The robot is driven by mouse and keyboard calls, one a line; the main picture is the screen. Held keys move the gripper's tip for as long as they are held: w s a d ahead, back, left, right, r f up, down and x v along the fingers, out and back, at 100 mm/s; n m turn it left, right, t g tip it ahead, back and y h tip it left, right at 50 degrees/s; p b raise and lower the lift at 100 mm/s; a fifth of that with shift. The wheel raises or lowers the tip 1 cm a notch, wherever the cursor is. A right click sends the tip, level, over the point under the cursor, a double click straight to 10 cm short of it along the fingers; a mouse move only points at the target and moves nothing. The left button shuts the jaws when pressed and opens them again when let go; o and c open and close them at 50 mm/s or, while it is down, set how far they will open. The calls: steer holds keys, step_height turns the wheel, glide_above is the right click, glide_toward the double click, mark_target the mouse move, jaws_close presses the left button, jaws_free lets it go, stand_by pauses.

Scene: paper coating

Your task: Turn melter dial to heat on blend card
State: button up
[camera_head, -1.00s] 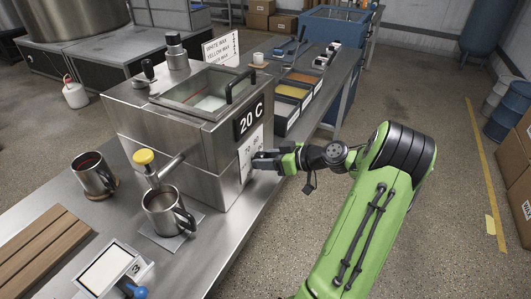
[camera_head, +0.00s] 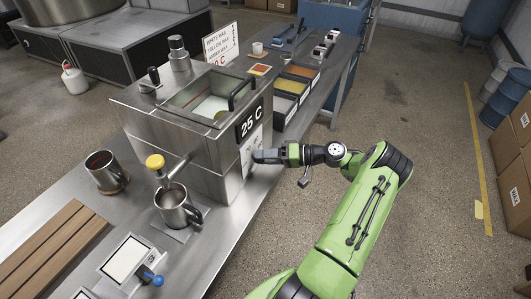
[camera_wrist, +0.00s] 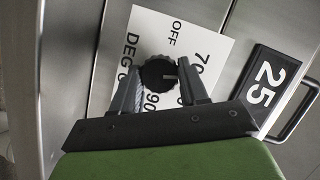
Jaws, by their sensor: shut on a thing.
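The steel melter (camera_head: 150,118) stands on the bench, and its display (camera_head: 250,122) reads 25 C. The black dial (camera_wrist: 153,72) sits on a white scale plate (camera_wrist: 150,28) with OFF, 70, 90 and DEG C legible. A pale mark shows on the dial's right side in the wrist view; a finger hides the scale nearby. My gripper (camera_wrist: 158,82) is shut on the dial, one finger on each side. In the head view my gripper (camera_head: 262,156) is at the melter's front face, hiding the dial. The blend card (camera_head: 221,45) stands behind the melter, listing white, yellow and amber wax; its heat figure is partly hidden.
A yellow-capped spout (camera_head: 156,162) stands over a steel mug (camera_head: 175,207). Another mug (camera_head: 104,172) is to its left. Wax bins (camera_head: 291,86) lie behind the melter.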

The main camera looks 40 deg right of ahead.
steer(key=m, duration=0.2)
steer(key=m+y, duration=0.1)
steer(key=m, duration=0.1)
steer(key=shift+d+f+t+y+b, duration=0.1)
steer(key=shift+f+t+y+b, duration=0.1)
steer(key=shift+t+y+b, duration=0.15)
steer(key=m, duration=0.2)
steer(key=m+t+b, duration=0.1)
steer(key=m, duration=0.1)
steer(key=shift+f+t+y, duration=0.1)
steer(key=shift+t+y, duration=0.15)
steer(key=shift+y, duration=0.1)
steer(key=shift+m, duration=0.3)
steer(key=o, duration=1.1)
steer(key=shift+c, duration=0.2)
steer(key=b+v, duration=0.3)
steer(key=v, duration=1.2)
steer(key=shift+s+d+f+b, duration=0.2)
steer(key=shift+s+b, duration=0.1)
